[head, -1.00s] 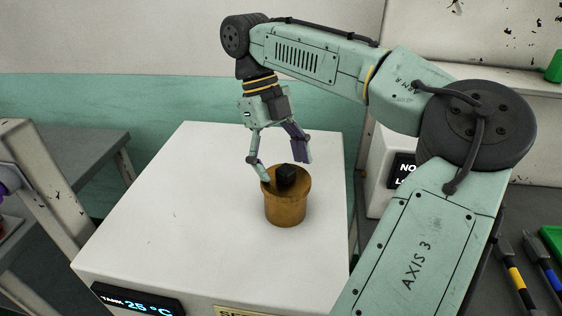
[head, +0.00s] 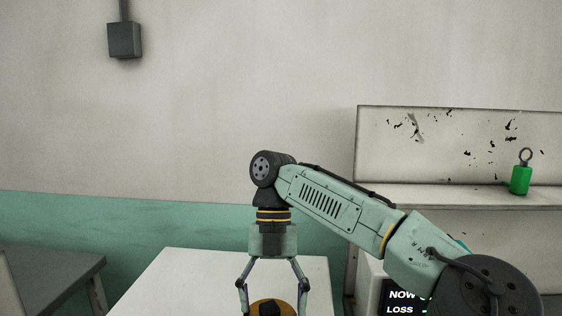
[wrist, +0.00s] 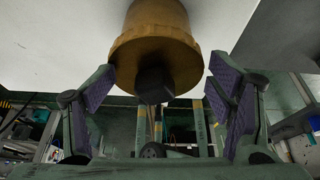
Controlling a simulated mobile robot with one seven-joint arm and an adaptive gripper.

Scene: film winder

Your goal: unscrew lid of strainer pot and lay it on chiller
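The strainer pot (head: 262,309) is a brown-gold round pot, cut off by the bottom edge of the head view. It stands on the white top (head: 190,282) of a box that I take to be the chiller. In the wrist view the pot (wrist: 155,22) shows its wide rim and its lid's black block knob (wrist: 154,84). My gripper (head: 272,303) points down above the pot. It is open, with one finger on each side of the knob. In the wrist view the purple pads of my gripper (wrist: 163,75) stand apart from the knob, with nothing between them but the knob.
A grey table (head: 50,278) is at the left. A display unit (head: 402,297) stands right of the white top. A green weight with a ring (head: 521,179) sits on a shelf. A dark box (head: 124,40) hangs on the wall. The white top around the pot looks clear.

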